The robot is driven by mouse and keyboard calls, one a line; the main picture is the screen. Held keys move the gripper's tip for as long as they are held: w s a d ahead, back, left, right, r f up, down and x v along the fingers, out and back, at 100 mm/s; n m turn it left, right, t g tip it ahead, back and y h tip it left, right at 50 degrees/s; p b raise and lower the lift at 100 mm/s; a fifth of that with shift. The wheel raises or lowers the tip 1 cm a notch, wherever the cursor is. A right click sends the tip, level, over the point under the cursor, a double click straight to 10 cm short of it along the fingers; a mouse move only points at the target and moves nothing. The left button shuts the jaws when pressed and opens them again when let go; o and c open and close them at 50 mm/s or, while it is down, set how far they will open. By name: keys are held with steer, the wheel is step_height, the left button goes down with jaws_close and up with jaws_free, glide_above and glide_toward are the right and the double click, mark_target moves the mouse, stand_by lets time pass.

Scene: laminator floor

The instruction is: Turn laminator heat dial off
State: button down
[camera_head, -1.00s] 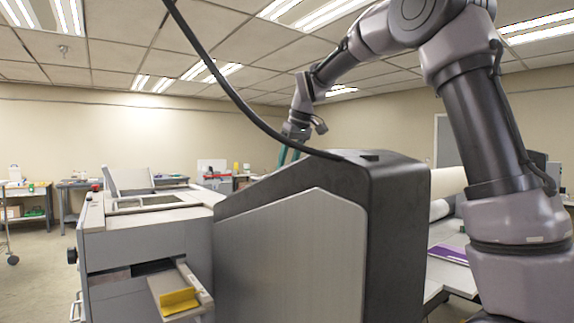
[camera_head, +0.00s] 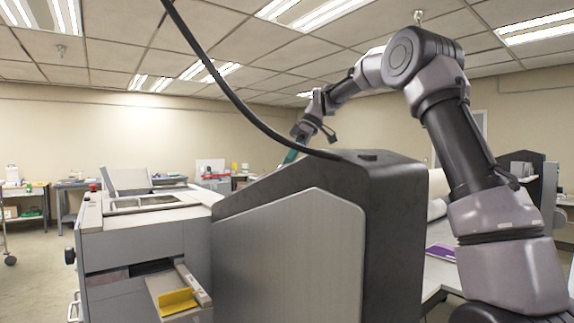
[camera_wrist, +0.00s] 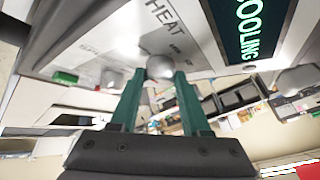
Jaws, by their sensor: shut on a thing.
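The heat dial (camera_wrist: 160,67) is a round silver knob below the printed word HEAT (camera_wrist: 165,17) in the wrist view. My gripper (camera_wrist: 160,77) has its two green fingers on either side of the dial, shut on it. The dial's pointer and setting cannot be read. In the head view my gripper (camera_head: 291,156) is tilted, reaching behind the grey and black laminator housing (camera_head: 290,245). Its fingertips and the dial are hidden there.
A dark panel marked COOLING (camera_wrist: 247,30) lies beside the dial. A black cable (camera_head: 235,100) hangs across the head view to the housing top. A grey machine with an open drawer (camera_head: 178,296) stands at left. Worktables (camera_head: 75,186) line the far wall.

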steer(key=shift+n+g, duration=0.4)
steer(key=shift+n, duration=0.2)
steer(key=shift+c, duration=1.8)
jaws_free()
steer(key=shift+w, duration=0.1)
steer(key=v, duration=1.1)
steer(key=shift+d+f, duration=0.1)
steer(key=shift+f, duration=0.05)
